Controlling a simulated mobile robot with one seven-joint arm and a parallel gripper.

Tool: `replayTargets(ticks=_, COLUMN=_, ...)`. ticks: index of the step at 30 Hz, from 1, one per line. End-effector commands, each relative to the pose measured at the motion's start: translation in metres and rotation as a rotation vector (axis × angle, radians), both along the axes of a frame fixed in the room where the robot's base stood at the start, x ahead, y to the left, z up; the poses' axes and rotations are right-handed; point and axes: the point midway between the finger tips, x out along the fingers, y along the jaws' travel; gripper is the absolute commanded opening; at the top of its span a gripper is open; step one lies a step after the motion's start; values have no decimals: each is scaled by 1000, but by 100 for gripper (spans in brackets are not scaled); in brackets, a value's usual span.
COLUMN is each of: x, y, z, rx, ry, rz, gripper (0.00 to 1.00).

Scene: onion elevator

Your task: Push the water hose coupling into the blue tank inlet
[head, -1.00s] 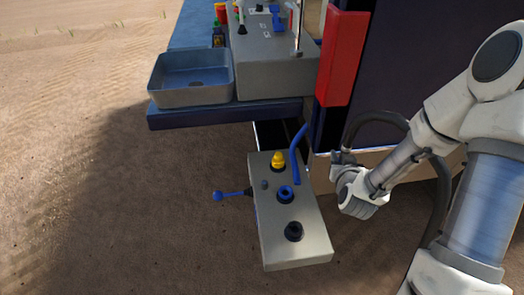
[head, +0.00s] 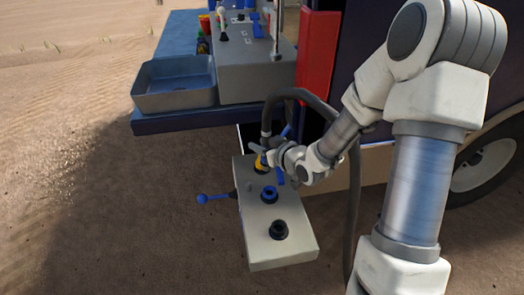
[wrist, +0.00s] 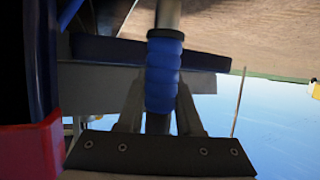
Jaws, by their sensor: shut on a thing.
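My gripper (head: 263,150) is shut on the water hose coupling. In the wrist view, the coupling's blue ribbed sleeve (wrist: 163,62) stands between the two fingers of my gripper (wrist: 160,100). The dark hose (head: 318,100) arches up from the gripper and hangs down on the right. The blue tank inlet (head: 269,194) is a blue ring in the middle of the grey box top (head: 251,218). My gripper is above the far end of the box, beyond the blue inlet and apart from it. The coupling's lower end is hard to make out in the head view.
A yellow fitting (head: 262,164) stands close below my gripper, partly hidden. A black inlet (head: 279,230) is at the box's near end. A blue lever (head: 214,198) sticks out left. A sink (head: 174,95) and a red panel (head: 318,58) are behind. Open ground lies left.

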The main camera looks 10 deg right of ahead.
Motion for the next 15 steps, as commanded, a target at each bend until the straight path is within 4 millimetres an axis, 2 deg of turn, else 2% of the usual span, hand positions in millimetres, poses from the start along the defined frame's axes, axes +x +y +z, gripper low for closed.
replayTargets(ticks=6, x=-3, y=-7, z=-3, rx=1, ry=-3, rz=103, gripper=0)
replayTargets(ticks=15, x=-5, y=-9, z=-7, rx=1, ry=-2, rz=142, gripper=0)
